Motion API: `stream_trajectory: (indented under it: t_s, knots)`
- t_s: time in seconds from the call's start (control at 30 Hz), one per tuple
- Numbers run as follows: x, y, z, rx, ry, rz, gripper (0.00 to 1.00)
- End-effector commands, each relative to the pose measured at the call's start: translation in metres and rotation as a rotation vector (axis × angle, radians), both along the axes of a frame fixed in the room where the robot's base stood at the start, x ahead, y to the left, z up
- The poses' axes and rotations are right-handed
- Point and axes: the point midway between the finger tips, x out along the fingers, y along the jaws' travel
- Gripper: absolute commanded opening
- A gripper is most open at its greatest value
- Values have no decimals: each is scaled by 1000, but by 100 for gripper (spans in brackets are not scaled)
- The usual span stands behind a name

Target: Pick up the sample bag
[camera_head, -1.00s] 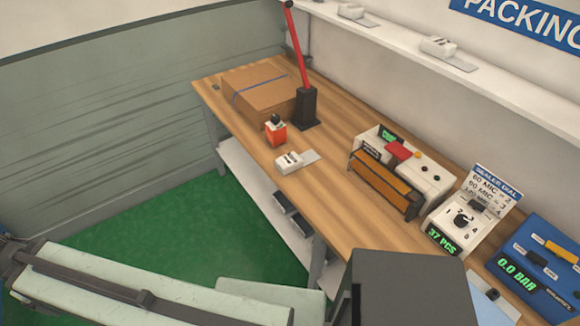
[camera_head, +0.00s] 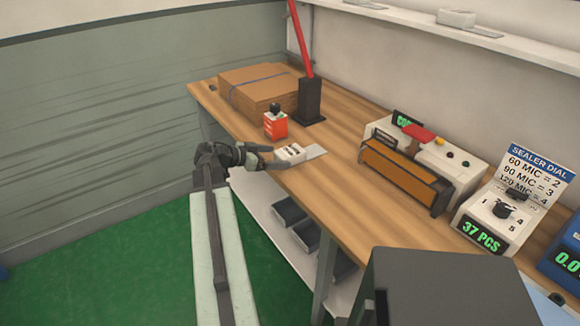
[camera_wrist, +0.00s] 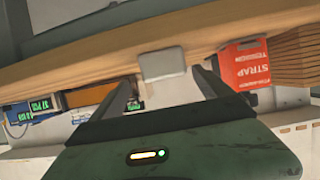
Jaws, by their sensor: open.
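A small white packet with dark print, apparently the sample bag (camera_head: 290,153), lies near the front edge of the wooden bench, with a thin grey flat piece at its right. My gripper (camera_head: 269,156) is open at the bench edge, its fingers at the packet's left end. I cannot tell from the head view whether they touch it. In the wrist view, which looks upside down, a pale grey square end (camera_wrist: 163,63), apparently the bag's, shows at the bench edge, ahead of and between the two open fingers (camera_wrist: 165,80). Nothing is held.
An orange strap box (camera_head: 275,125) with a black knob stands behind the packet, near stacked cardboard (camera_head: 258,92) and a black stand with a red lever (camera_head: 309,100). A sealer (camera_head: 410,170) and dial unit (camera_head: 495,222) stand to the right. Dark bins (camera_head: 290,211) sit below.

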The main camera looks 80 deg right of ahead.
Motion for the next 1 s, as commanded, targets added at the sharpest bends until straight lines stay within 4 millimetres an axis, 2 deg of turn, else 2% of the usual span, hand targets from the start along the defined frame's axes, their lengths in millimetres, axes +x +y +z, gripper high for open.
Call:
stream_trajectory:
  t_s: [0.13, 0.3, 0.47, 0.77, 0.97, 1.0]
  knots:
    - [-4, -3, -1, -3, 0, -3, 89]
    - [-17, -16, -10, -2, -1, -3, 89]
    - [-19, -20, -11, -1, -1, 0, 89]
    - [-47, -53, -28, -1, -2, -1, 89]
    - [-49, -54, -26, 0, -1, 2, 89]
    - [-49, -54, -26, 0, -1, 2, 84]
